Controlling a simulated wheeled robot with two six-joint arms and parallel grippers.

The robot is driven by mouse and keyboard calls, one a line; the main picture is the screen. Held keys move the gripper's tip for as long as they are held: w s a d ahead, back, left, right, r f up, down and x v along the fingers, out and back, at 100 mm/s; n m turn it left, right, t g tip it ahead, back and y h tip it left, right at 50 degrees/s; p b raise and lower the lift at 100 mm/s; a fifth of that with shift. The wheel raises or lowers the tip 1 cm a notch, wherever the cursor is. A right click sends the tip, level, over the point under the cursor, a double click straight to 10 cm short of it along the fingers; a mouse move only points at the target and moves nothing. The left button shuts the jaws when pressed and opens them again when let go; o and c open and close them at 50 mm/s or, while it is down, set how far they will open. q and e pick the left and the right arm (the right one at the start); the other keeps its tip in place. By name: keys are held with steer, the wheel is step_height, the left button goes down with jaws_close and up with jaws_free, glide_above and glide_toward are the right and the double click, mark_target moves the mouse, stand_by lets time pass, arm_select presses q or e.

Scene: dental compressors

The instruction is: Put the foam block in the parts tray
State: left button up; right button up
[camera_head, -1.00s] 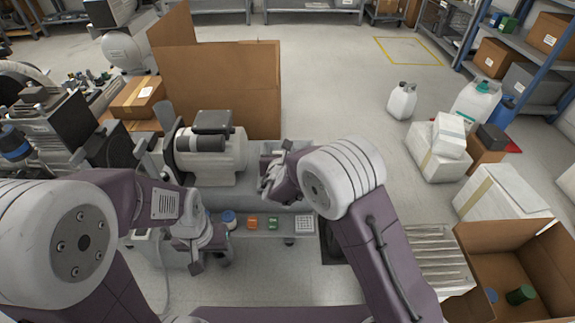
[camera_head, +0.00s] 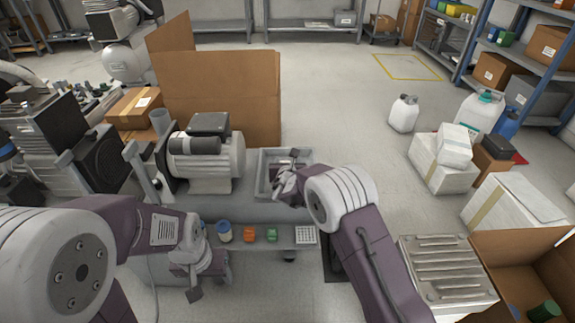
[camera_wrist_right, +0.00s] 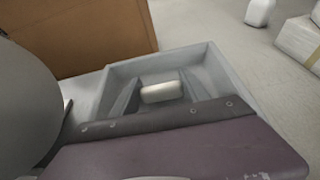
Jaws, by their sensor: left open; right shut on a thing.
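The grey parts tray (camera_head: 306,157) stands on the bench to the right of the compressor; its walls also show in the right wrist view (camera_wrist_right: 221,76). My right gripper (camera_head: 284,180) is at the tray, over its opening. In the right wrist view the pale foam block (camera_wrist_right: 160,92) is held between the fingers, within the outline of the tray. I cannot tell whether the block touches the tray floor. In the head view the gripper hides the block. My left gripper (camera_head: 194,280) is open and low, in front of the bench and away from the tray.
A grey compressor (camera_head: 211,165) stands left of the tray, with a tall cardboard sheet (camera_head: 222,90) behind. A lower shelf holds a blue-lidded jar (camera_head: 224,232), an orange part (camera_head: 249,236), a green part (camera_head: 272,235) and a white grid (camera_head: 305,235). An open carton (camera_head: 530,265) stands right.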

steer(key=shift+f, duration=0.15)
steer(key=o, duration=1.3)
steer(key=shift+c, duration=0.2)
steer(key=shift+s+r, duration=0.25)
steer(key=shift+r, duration=0.1)
steer(key=p+v, duration=0.4)
steer(key=v, duration=0.7)
steer(key=shift+s+r+p, duration=0.1)
steer(key=shift+s+p, duration=0.1)
steer(key=shift+p, duration=0.2)
